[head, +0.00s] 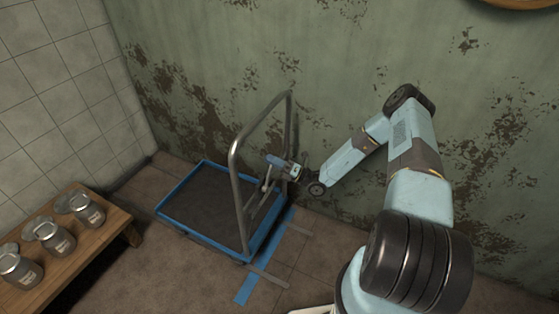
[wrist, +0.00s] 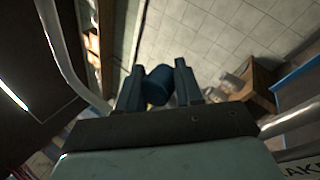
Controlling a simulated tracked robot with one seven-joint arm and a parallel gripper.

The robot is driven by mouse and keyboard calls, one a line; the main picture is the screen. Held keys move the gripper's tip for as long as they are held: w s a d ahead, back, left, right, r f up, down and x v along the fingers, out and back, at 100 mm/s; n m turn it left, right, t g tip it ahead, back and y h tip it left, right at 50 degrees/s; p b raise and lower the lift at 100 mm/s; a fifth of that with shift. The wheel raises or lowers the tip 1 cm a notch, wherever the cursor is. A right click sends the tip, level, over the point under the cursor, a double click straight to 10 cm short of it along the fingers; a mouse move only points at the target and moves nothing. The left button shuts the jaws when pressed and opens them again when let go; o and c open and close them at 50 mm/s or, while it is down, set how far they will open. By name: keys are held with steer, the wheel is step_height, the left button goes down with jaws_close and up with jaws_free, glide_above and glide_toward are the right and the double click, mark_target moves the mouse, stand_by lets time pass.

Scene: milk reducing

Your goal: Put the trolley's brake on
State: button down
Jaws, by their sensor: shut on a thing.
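The trolley (head: 200,235) is a low platform cart with a dark deck, a blue rim and a tall grey metal push handle (head: 237,185). It stands on the floor near the worn green wall. My gripper (head: 275,161) is at the handle, partly within its frame, at the top of a thin lever that rises from the trolley's handle end. In the wrist view my gripper's two dark fingers (wrist: 158,88) are shut on a blue cylindrical grip (wrist: 158,84), likely the brake lever's end. The lever's lower part is hard to make out.
A wooden bench (head: 108,228) with several lidded metal canisters (head: 88,209) stands at the left. Blue tape (head: 248,286) and grey strips mark the floor beside the trolley. The green wall is close behind the handle.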

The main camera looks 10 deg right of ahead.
steer(key=shift+w+d, duration=0.2)
steer(key=c, duration=0.8)
jaws_free()
steer(key=shift+s, duration=0.1)
steer(key=v, duration=1.4)
steer(key=shift+a+f, duration=0.15)
